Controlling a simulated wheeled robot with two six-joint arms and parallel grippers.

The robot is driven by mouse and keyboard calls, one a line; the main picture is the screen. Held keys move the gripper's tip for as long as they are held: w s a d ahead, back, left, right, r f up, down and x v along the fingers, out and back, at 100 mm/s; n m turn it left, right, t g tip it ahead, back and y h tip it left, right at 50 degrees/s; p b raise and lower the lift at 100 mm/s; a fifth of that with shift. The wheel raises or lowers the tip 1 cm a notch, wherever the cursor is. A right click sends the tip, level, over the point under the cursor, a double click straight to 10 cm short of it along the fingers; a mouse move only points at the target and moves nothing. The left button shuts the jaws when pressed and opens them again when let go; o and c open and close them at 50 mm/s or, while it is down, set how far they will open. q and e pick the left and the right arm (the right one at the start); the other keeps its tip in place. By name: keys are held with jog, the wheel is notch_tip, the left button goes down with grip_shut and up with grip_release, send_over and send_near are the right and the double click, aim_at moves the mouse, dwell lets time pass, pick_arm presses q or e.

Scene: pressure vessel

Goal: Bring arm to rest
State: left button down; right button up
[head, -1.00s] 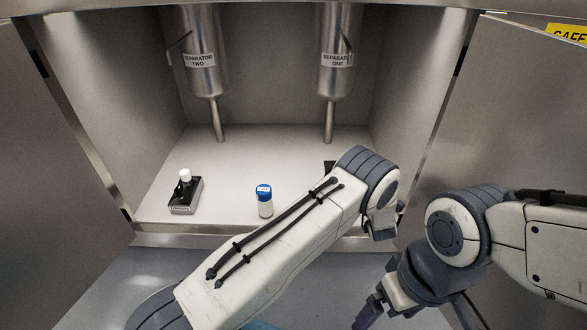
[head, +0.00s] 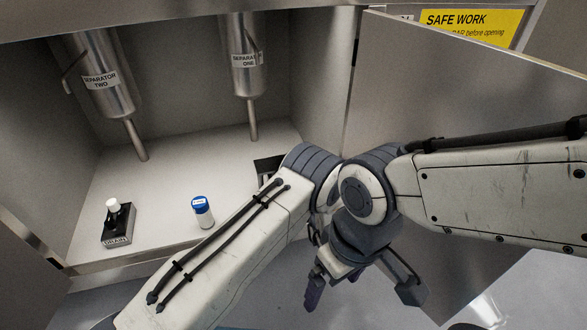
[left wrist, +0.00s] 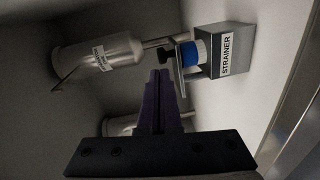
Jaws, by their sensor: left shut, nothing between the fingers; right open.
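My left arm (head: 235,235) reaches up from the bottom left in the head view. Its gripper is hidden there behind the arm's end. In the left wrist view the left gripper (left wrist: 158,85) has its purple fingers together with nothing between them. Its tips point toward the strainer box and a separator outlet. My right arm comes in from the right and bends down in front of the cabinet. The right gripper (head: 316,286) hangs low, open and empty, with a purple finger showing. The two arms overlap in the head view, and I cannot tell their gap.
The cabinet holds separator two (head: 103,80) and separator one (head: 248,60). A blue-capped vial (head: 203,213) and a drain box (head: 117,228) stand on its floor. A strainer box (left wrist: 225,50) with a blue-topped item shows in the wrist view. An open door (head: 450,90) stands right.

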pick_arm(q)
jog(key=s+a+r+m+g+h, duration=0.2)
jog(key=a+r+m+g+h, duration=0.35)
jog(key=r+m, duration=0.4)
jog(key=s+a+r+m+g, duration=0.2)
jog(key=s+a+m, duration=0.2)
jog(key=s, duration=0.4)
jog(key=s+a+r+m+g, duration=0.1)
jog(key=s+a+m+g, duration=0.25)
jog(key=s, duration=0.45)
jog(key=s+a+r+m+g, duration=0.2)
jog(key=s+a+m, duration=0.2)
jog(key=s, duration=0.4)
jog(key=s+d+r+m+g+h+p, duration=0.3)
jog(key=s+d+r+m, duration=0.5)
jog(key=s+d, duration=0.65)
notch_tip(320, 180, up, 39)
jog(key=y+p, duration=0.1)
jog(key=p, duration=3.7)
jog(key=shift+a+f+n, duration=0.2)
jog(key=shift+a+n, duration=0.2)
jog(key=shift+s+y, duration=0.1)
jog(key=shift+y, duration=0.15)
